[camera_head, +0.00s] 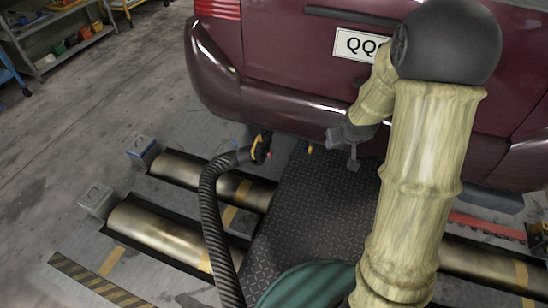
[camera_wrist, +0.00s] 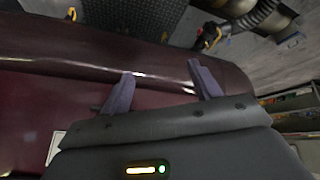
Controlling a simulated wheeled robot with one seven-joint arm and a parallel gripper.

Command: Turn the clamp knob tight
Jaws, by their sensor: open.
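A black corrugated hose (camera_head: 211,205) rises to the rear of a maroon car and ends in a dark clamp (camera_head: 262,148) with a yellow part under the bumper. The clamp also shows at top right in the wrist view (camera_wrist: 209,40). Its knob is too small to tell apart from the yellow part. My gripper (camera_head: 343,150) is to the right of the clamp, apart from it, near the bumper's lower edge. In the wrist view its two fingers (camera_wrist: 160,70) are spread and empty, with the bumper behind them.
The maroon car (camera_head: 275,95) overhangs the clamp area. Metal rollers (camera_head: 165,238) lie in the floor on both sides of a dark tread plate (camera_head: 325,205). Grey blocks (camera_head: 98,200) stand at the rollers' left ends. A shelf (camera_head: 60,45) stands far left, with open floor before it.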

